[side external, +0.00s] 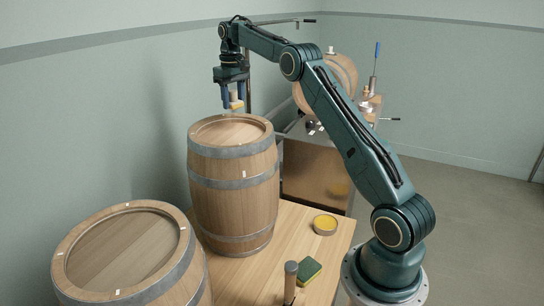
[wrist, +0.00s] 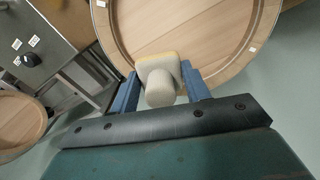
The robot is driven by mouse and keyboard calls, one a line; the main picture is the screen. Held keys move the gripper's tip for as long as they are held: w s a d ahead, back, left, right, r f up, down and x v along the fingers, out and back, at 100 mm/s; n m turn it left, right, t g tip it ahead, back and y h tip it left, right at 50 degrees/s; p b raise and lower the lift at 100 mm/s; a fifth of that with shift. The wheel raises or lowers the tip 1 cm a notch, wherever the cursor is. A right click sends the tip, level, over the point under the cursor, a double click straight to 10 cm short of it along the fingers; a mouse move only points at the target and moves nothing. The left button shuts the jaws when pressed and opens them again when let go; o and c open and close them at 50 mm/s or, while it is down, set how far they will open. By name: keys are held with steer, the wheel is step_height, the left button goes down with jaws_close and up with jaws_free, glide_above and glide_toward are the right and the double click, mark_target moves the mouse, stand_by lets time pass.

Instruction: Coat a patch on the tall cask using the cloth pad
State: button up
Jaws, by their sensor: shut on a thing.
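The tall cask (side external: 232,188) is a wooden barrel with grey hoops, standing upright on the wooden table. Its round head (wrist: 215,35) shows in the wrist view below my gripper, with small pale tags on the rim. My gripper (side external: 234,106) is above the cask's head, pointing down. It is shut on the grey-white handle (wrist: 160,88) of the cloth pad, whose yellowish edge (wrist: 157,57) shows beyond the handle. In the side view the pad (side external: 237,106) hangs just over the cask top, close to the far rim. I cannot tell whether it touches the wood.
A shorter-looking cask (side external: 125,250) stands at the front left. A round tin of yellow stuff (side external: 325,224), a green-and-yellow sponge (side external: 309,271) and an upright wooden-handled tool (side external: 290,280) are on the table (side external: 275,245). A steel vat (side external: 315,175) and another barrel (side external: 340,75) stand behind.

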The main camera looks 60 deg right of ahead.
mark_target(245, 131)
steer(key=shift+f, duration=3.2)
steer(key=shift+a+f, duration=0.45)
steer(key=shift+f, duration=0.1)
steer(key=shift+c, duration=0.3)
steer(key=shift+a, duration=4.9)
steer(key=shift+s, duration=0.9)
steer(key=shift+d+f, duration=0.1)
steer(key=shift+d, duration=5.2)
steer(key=shift+s+d, duration=0.15)
steer(key=shift+s, duration=0.75)
steer(key=shift+a, duration=5.35)
steer(key=shift+a+r, duration=0.1)
steer(key=shift+r, duration=4)
steer(key=shift+r, duration=0.1)
